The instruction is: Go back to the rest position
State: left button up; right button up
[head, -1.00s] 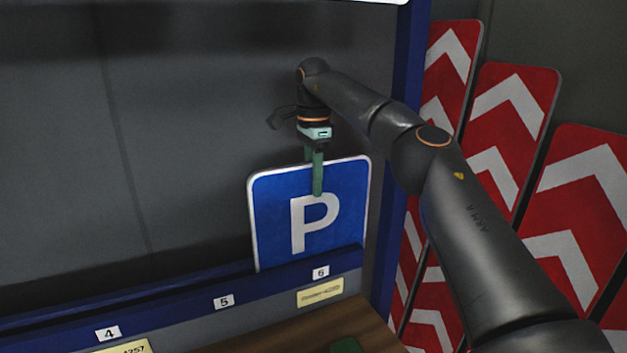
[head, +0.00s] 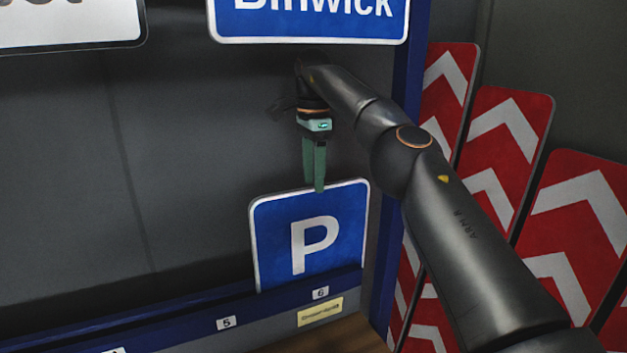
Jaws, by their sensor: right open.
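My right gripper (head: 315,188) hangs with its green fingers pointing down in the head view. It is open and empty. Its fingertips are at the top edge of the blue parking sign with a white P (head: 280,237), overlapping it slightly in the picture. The sign stands upright in the rack at slot 6. I cannot tell whether the fingers touch it. My left gripper is not in view.
The blue rack rail (head: 190,310) carries number labels 5 and 6 and a yellow tag (head: 320,312). A blue sign (head: 310,25) hangs above, with a white sign (head: 70,20) at top left. Red-and-white chevron boards (head: 575,230) stand right of the blue post (head: 408,120).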

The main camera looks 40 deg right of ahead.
jog(key=shift+r, duration=0.3)
dwell(0.4)
